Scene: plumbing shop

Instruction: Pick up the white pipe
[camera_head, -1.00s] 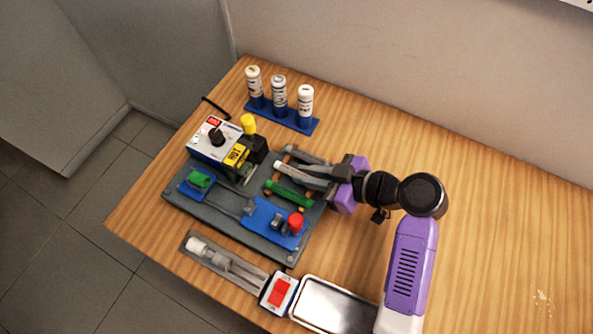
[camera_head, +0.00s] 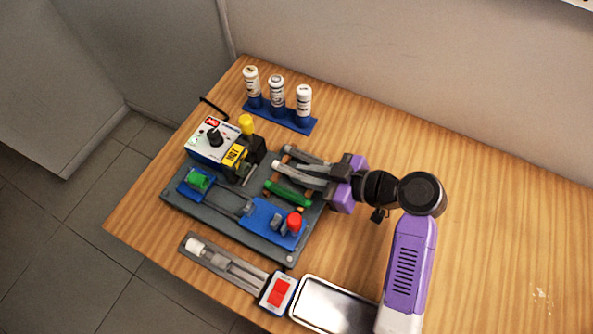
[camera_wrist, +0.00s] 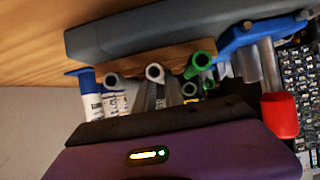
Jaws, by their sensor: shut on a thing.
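The white pipe (camera_head: 279,165) lies in a rack on the grey board, between a grey pipe (camera_head: 291,151) and a green pipe (camera_head: 288,194). My gripper (camera_head: 306,175) reaches in from the right and is shut on the white pipe. In the wrist view, the white pipe's round open end (camera_wrist: 155,71) shows between my two fingers (camera_wrist: 160,96). The grey pipe's end (camera_wrist: 112,80) and green pipe's end (camera_wrist: 201,61) are to either side. The fingers hide part of the white pipe. It still appears level with its neighbours in the rack.
The grey board (camera_head: 226,222) also carries a blue clamp with a red knob (camera_head: 294,222). A control box (camera_head: 211,140) and a blue stand with white bottles (camera_head: 281,117) are behind. A metal tray (camera_head: 334,305) is in front. The table's right side is clear.

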